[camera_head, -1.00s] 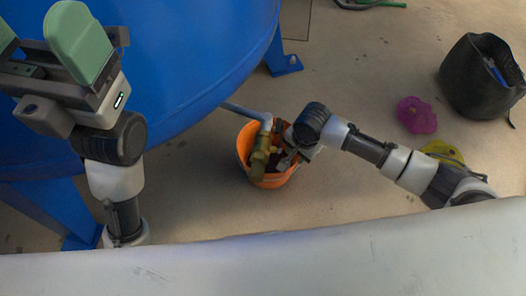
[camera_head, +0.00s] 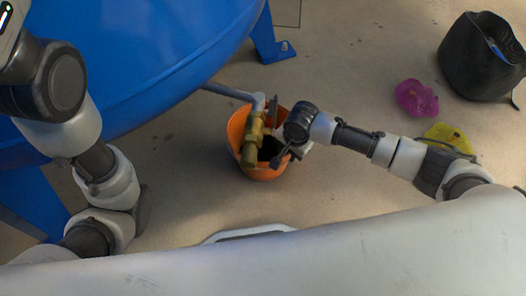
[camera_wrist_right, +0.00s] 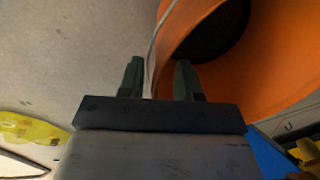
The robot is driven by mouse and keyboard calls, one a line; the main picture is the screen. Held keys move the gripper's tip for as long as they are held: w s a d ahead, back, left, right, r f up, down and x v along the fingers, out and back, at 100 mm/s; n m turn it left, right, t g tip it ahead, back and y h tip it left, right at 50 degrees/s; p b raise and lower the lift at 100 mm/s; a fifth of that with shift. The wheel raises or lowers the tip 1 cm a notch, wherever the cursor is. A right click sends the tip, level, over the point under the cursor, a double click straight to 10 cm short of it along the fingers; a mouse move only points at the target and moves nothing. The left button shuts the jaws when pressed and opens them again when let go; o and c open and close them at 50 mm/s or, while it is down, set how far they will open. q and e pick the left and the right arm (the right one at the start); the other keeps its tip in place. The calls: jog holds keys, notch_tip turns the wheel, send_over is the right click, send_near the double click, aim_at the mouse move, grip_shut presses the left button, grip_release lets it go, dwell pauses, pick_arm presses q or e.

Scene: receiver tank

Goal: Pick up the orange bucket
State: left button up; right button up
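The orange bucket (camera_head: 262,172) stands on the floor beside the blue tank, under a pipe with a brass valve (camera_head: 251,143) that hides part of its opening. My right gripper (camera_head: 283,157) is at the bucket's right rim. In the right wrist view, the orange bucket (camera_wrist_right: 285,90) fills the right side, and its rim runs up between the two fingers of my right gripper (camera_wrist_right: 158,75). These fingers are apart, one on each side of the rim; I cannot tell whether they touch it. My left gripper's fingers are outside the head view.
The blue tank (camera_head: 130,60) and its leg (camera_head: 270,40) stand at left and behind the bucket. A black bucket (camera_head: 478,60), a magenta item (camera_head: 416,98) and a yellow item (camera_head: 448,138) lie right. Floor between is clear.

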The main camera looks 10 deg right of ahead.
jog(key=shift+w+f, duration=0.1)
jog(key=shift+f, duration=0.15)
grip_shut()
dwell(1.3)
jog(key=shift+r, duration=0.1)
